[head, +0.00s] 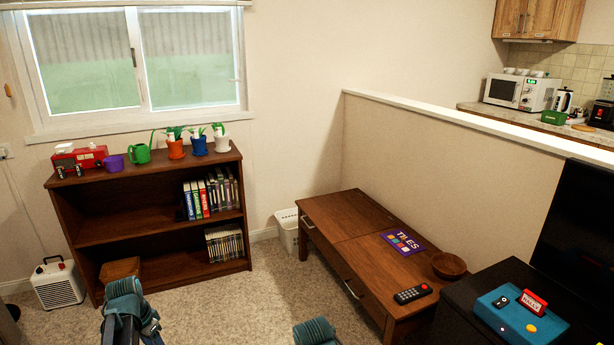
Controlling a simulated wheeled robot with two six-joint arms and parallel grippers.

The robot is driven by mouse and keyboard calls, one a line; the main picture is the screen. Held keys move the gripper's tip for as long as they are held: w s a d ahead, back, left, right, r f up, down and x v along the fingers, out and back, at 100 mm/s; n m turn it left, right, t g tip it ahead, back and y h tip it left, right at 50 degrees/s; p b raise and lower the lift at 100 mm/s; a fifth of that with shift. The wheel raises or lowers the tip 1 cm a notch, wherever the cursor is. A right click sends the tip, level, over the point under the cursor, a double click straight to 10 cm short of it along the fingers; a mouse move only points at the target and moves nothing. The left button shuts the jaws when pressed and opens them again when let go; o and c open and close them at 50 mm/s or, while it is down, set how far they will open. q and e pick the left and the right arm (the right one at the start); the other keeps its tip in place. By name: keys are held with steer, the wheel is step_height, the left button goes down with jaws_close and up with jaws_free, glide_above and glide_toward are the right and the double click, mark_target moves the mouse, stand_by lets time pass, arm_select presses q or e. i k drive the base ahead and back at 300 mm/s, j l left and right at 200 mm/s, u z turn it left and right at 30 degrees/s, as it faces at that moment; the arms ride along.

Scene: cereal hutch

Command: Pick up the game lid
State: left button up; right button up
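A flat purple piece with "TILES" lettering and coloured squares, which looks like the game lid (403,242), lies on the right part of the brown wooden coffee table (345,218). It lies flat, near the table's far right edge, with nothing on top of it. Teal ribbed parts of my two arms show at the bottom of the head view, one left of centre and one near the middle. Both are well short of the lid. No gripper fingers can be made out.
A wooden bowl (449,266) and a black remote (412,294) share the table with the lid. A half-height wall (440,170) runs behind it. A dark cabinet (465,325) bears a blue box (520,315). A bookshelf (150,220) stands left; carpet between is clear.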

mark_target(407, 246)
steer(key=i+j+u, duration=0.15)
steer(key=i, duration=1)
steer(key=i+z, duration=0.45)
steer(key=i+j+z, duration=0.2)
steer(key=z, duration=0.25)
steer(key=i+j+z, duration=0.2)
steer(key=z, duration=0.3)
steer(key=i+j+z, duration=0.2)
steer(key=z, duration=0.3)
steer(key=i+j+z, duration=0.1)
steer(key=j+z, duration=0.4)
steer(key=i+j+z, duration=0.1)
steer(key=j+z, duration=0.15)
steer(key=z, duration=0.25)
steer(key=j+z, duration=0.3)
steer(key=k+j+z, duration=0.1)
steer(key=j+z, duration=0.2)
steer(key=j, duration=0.2)
